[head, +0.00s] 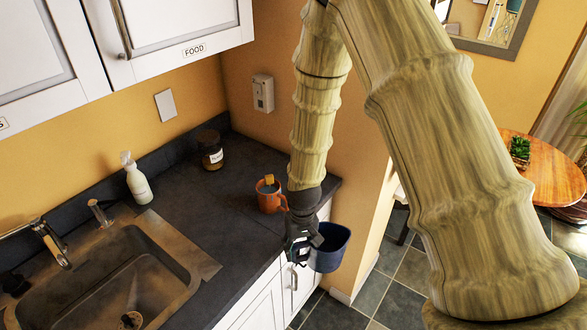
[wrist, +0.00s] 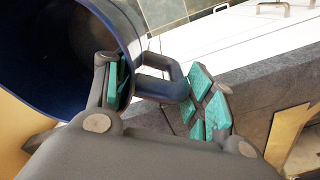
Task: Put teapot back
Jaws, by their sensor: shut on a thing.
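A dark blue, open-topped vessel with a handle (head: 331,250) hangs in front of the counter's edge, over the floor. I cannot tell whether it is the teapot; no other teapot shows. My gripper (head: 311,240) is shut on it. In the wrist view the blue vessel (wrist: 45,65) fills the upper left, tilted in the picture, with its dark inside showing and no lid. Its handle (wrist: 160,84) lies between the teal finger pads of my gripper (wrist: 158,88). The left pad is close against the wall at the rim.
On the dark counter (head: 215,235) stand an orange mug (head: 269,196) with a tea-bag tag, a dark jar (head: 211,150) and a white spray bottle (head: 136,180). A sink (head: 125,275) is at left. White cupboards (head: 165,30) hang above. Counter between sink and mug is clear.

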